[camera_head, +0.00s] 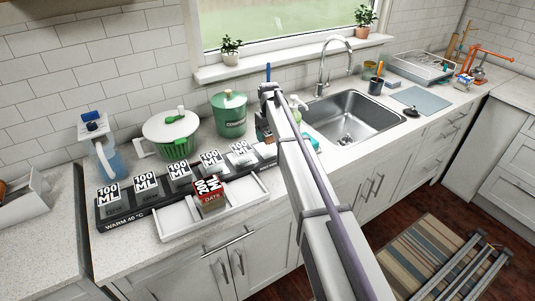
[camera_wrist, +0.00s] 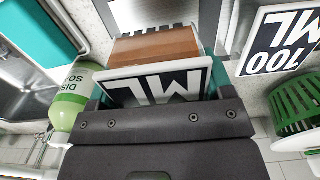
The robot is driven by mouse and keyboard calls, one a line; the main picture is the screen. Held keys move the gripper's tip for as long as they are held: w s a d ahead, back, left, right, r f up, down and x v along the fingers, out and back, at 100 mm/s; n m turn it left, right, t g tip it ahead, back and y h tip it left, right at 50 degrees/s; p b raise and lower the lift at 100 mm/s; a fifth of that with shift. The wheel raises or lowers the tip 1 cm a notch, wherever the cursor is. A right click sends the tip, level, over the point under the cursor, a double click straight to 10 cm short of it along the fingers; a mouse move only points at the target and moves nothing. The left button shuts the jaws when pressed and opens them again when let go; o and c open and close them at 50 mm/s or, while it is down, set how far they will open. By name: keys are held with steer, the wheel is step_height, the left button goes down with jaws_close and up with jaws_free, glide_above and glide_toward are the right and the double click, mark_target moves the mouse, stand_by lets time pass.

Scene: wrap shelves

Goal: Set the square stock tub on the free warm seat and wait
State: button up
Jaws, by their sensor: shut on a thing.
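My gripper (camera_head: 262,132) is over the far right end of the black warmer strip (camera_head: 165,203), marked "WARM 40 °C". In the wrist view my gripper (camera_wrist: 157,100) is shut on a brown-sided tub (camera_wrist: 155,45) with a white-edged "ML" label (camera_wrist: 150,88). The arm hides much of it in the head view, and I cannot tell whether it touches the strip. Several "100 ML" label faces (camera_head: 180,173) line the strip. One is near the tub in the wrist view (camera_wrist: 280,40). A red "200 ML" tub (camera_head: 208,192) sits on the white tray (camera_head: 240,206).
The soap bottle (camera_wrist: 66,105) is close to my gripper. The sink (camera_head: 350,122) lies to the right.

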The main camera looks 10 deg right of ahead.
mark_target(269, 149)
step_height(269, 149, down, 5)
steer(key=b, duration=0.3)
steer(key=shift+b, duration=0.35)
steer(key=shift+r, duration=0.25)
steer(key=shift+c, duration=0.4)
steer(key=shift+f, duration=0.15)
steer(key=o, duration=0.6)
steer(key=shift+f, duration=0.1)
steer(key=o, duration=0.5)
steer(key=shift+c, duration=0.2)
